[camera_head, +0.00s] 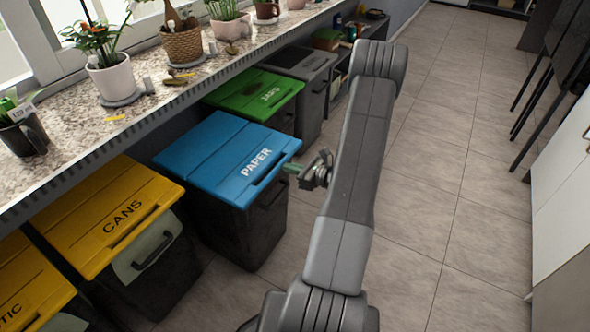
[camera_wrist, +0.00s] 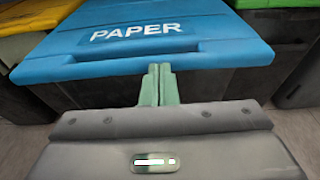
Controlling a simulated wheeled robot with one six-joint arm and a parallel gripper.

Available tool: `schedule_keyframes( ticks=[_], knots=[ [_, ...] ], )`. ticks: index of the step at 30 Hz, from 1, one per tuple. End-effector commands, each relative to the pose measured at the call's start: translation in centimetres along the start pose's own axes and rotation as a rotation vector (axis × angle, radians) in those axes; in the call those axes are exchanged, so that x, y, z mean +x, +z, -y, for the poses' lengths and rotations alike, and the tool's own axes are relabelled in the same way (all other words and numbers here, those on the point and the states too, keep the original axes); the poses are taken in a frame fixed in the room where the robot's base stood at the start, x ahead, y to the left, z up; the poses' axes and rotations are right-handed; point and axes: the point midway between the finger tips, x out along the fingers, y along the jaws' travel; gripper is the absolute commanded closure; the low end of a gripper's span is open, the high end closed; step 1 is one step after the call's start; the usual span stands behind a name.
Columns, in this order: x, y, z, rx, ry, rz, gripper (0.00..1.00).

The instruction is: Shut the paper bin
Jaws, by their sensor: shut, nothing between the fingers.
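The paper bin has a blue lid (camera_head: 222,154) marked PAPER and a dark body (camera_head: 248,228). The lid lies flat over the bin and looks closed in the head view. In the wrist view the blue lid (camera_wrist: 150,35) fills the upper middle, with its handle slot along the front edge. My gripper (camera_head: 290,168) is at the lid's front edge, near the handle. Its green fingers (camera_wrist: 158,84) are together and hold nothing. I cannot tell whether the fingertips touch the lid.
A yellow CANS bin (camera_head: 105,215) stands left of the paper bin, and a green-lidded bin (camera_head: 254,93) stands beyond it. A stone-topped sill (camera_head: 75,125) with potted plants overhangs the bins' back. The tiled floor (camera_head: 440,170) to the right is clear.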

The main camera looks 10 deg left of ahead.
Motion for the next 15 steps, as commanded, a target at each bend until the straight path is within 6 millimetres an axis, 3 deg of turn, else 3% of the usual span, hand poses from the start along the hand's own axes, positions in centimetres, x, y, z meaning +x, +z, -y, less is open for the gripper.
schedule_keyframes(
  ticks=[8, 15],
  knots=[
    [0.2, 0.0, 0.0, -0.001, 0.001, 0.0, 1.0],
    [2.9, 0.5, 0.0, -0.003, 0.004, 0.002, 1.0]
  ],
)
